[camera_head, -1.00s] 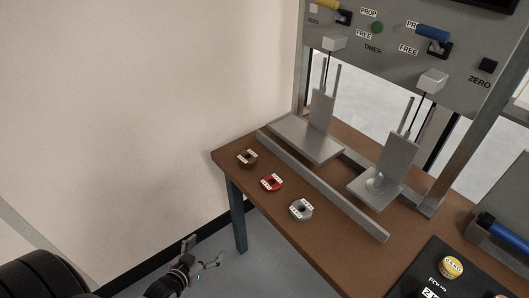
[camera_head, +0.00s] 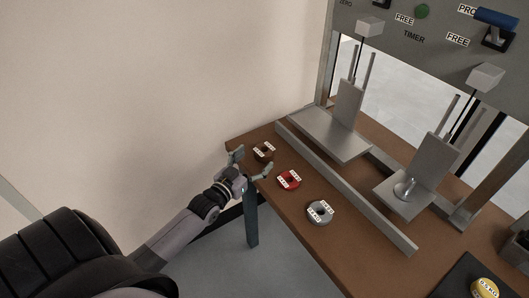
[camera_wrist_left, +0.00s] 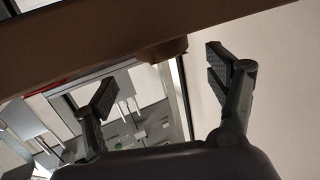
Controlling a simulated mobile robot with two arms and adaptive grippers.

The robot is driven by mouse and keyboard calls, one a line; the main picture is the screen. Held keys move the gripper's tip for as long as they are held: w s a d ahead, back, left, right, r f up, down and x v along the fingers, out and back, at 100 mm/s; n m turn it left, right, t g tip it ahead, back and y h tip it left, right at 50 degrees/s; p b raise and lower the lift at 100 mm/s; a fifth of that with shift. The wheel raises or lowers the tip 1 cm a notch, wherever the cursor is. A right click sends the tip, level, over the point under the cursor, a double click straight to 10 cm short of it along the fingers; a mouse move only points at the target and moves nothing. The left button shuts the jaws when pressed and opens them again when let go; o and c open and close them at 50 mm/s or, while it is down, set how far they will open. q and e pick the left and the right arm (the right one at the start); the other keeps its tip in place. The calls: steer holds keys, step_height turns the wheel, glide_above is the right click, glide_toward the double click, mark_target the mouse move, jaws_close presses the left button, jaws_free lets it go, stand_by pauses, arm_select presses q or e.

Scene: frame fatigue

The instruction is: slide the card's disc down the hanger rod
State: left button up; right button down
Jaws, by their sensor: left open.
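Three slotted discs lie in a row near the table's left edge: a brown one (camera_head: 264,152), a red one (camera_head: 289,180) and a grey one (camera_head: 320,212). Their labels are too small to read. My left gripper (camera_head: 252,165) is open and empty, its fingers at the table edge beside the brown disc. In the left wrist view, a brown rounded piece (camera_wrist_left: 163,50), seemingly the brown disc, shows between and beyond the open fingers (camera_wrist_left: 160,78). Two thin dark hanger rods, left (camera_head: 353,62) and right (camera_head: 462,121), hang from pale blocks. I cannot see which disc the card names.
A grey rail (camera_head: 345,190) runs between the discs and the two upright metal plates. A yellow disc (camera_head: 485,288) lies on a dark board at lower right. A panel with switches (camera_head: 430,40) stands behind.

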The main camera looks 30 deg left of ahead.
mark_target(265, 148)
arm_select(q)
steer(key=w, duration=0.4)
steer(key=w+f, duration=0.1)
steer(key=w, duration=0.1)
steer(key=shift+w+a, duration=0.2)
steer(key=shift+w, duration=0.1)
steer(key=shift+r, duration=0.1)
steer(key=shift+c, duration=0.3)
jaws_close()
steer(key=shift+r, duration=0.15)
stand_by(0.6)
